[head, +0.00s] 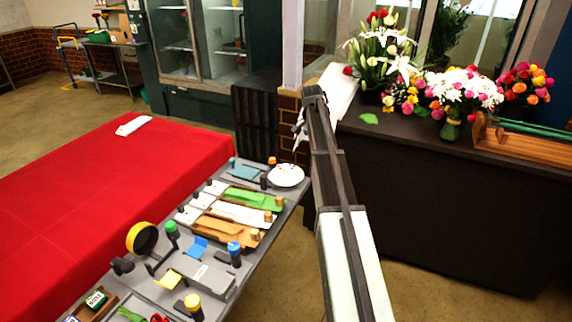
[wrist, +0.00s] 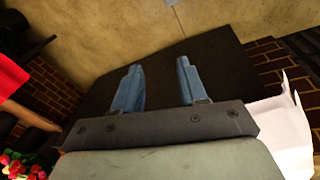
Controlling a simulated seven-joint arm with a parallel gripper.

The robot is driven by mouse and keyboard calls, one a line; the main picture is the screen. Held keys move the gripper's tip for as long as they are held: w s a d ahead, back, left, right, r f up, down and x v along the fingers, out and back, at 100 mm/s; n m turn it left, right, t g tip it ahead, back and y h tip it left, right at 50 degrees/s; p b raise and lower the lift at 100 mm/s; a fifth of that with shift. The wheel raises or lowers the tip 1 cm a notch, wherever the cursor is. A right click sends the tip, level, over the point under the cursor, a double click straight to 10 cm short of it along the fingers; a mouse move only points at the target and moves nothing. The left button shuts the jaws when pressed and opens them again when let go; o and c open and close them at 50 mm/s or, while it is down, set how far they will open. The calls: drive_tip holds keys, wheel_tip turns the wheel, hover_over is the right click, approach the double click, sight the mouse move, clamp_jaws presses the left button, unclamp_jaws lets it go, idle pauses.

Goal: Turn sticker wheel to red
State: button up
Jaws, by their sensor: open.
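A white round disc (head: 286,175) with small coloured marks, which looks like the sticker wheel, sits at the far right end of the grey work table (head: 240,293). I cannot tell which colour it is set to. My gripper (wrist: 160,88) is open and empty in the wrist view, its two blue-grey fingers apart. In the head view my arm reaches up past the right of the disc, and the fingers are not clearly visible. The disc is not seen in the wrist view.
Green, white and brown wrapping sheets (head: 240,213) and several capped posts crowd the grey table. A red-covered table (head: 100,205) lies left. A dark counter (head: 450,165) with flower bouquets (head: 465,92) stands right. A white sheet (head: 337,88) is near my arm's far end.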

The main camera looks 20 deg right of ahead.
sight(286, 166)
drive_tip(key=s+a+r+n+t+y, duration=0.15)
drive_tip(key=a+r+n, duration=0.35)
drive_tip(key=a+r, duration=0.75)
drive_tip(key=shift+y, duration=0.35)
drive_tip(key=f, duration=0.5)
drive_tip(key=a+f, duration=0.1)
drive_tip(key=f, duration=0.9)
drive_tip(key=shift+a+f, duration=0.1)
drive_tip(key=shift+a, duration=0.1)
drive_tip(key=c, duration=0.8)
